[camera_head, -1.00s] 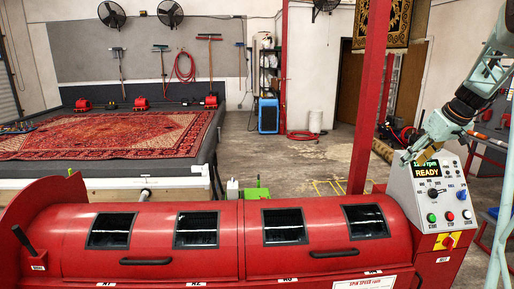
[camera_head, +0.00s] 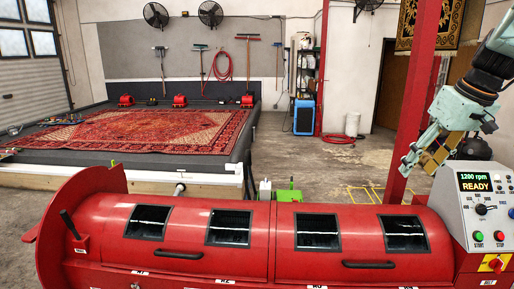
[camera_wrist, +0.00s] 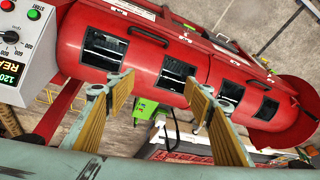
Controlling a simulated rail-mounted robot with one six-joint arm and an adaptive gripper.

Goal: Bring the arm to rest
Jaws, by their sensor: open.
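My gripper (camera_head: 422,163) is at the right in the head view, raised beside the red post and to the left of the machine's control panel (camera_head: 482,211). In the wrist view my gripper (camera_wrist: 160,112) shows two fingers with yellow pads, spread wide apart with nothing between them. The red spin machine (camera_head: 262,235) lies across the front with several dark windows; it also shows in the wrist view (camera_wrist: 150,62) beyond the fingertips. The panel display reads 1200 rpm and READY. The gripper appears apart from both the machine and the panel.
The red post (camera_head: 412,110) stands close to my gripper. A patterned red rug (camera_head: 140,135) lies on the wash bed at the back left. A green item (camera_head: 289,195) sits behind the machine. Concrete floor (camera_head: 330,165) is open in the middle.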

